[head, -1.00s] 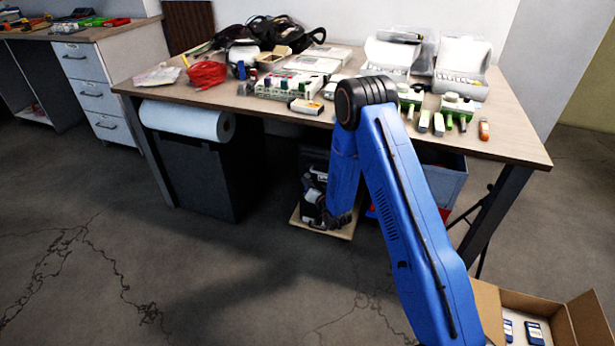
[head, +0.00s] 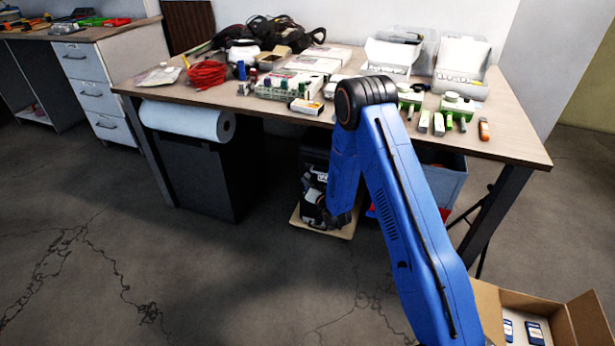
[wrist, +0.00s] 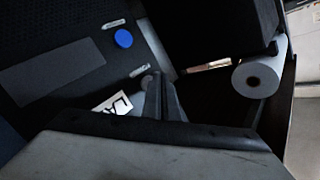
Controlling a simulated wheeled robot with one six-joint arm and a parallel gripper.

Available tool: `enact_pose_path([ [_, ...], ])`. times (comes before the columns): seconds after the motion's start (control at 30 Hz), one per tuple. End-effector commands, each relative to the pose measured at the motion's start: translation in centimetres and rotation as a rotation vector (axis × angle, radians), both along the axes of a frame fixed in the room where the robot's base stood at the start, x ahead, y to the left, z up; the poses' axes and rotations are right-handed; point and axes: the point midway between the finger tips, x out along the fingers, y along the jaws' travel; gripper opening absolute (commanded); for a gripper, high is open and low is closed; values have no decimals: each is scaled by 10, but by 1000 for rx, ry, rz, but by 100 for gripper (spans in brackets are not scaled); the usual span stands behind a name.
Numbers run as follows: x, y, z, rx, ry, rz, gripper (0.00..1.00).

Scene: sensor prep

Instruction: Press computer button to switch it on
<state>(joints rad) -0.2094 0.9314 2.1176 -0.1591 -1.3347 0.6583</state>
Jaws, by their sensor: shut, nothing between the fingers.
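The computer (head: 312,172) is a dark case under the workbench, standing on a light board, partly hidden behind my arm in the head view. In the wrist view its dark front (wrist: 60,70) fills the upper left, with a round blue button (wrist: 124,38) and small white labels above and below it. My gripper (wrist: 155,80) is shut and empty. Its fingertips lie below and to the right of the blue button in the picture. Whether they touch the case, I cannot tell. In the head view the gripper (head: 316,218) is low, in front of the computer, and hard to make out.
The workbench (head: 520,145) is above, crowded with tools and boxes. A grey-blue bin (head: 445,180) stands right of my arm. An open carton (head: 575,325) is at the lower right.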

Motion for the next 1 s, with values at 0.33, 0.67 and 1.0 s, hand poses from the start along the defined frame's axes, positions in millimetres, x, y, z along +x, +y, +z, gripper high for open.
enact_pose_path([
  [0.33, 0, 0, 0, 0, 0, 0, 0],
  [0.67, 1, -1, 0, 0, 0, 0, 0],
  [1.0, 8, -4, 0, 0, 0, 0, 0],
])
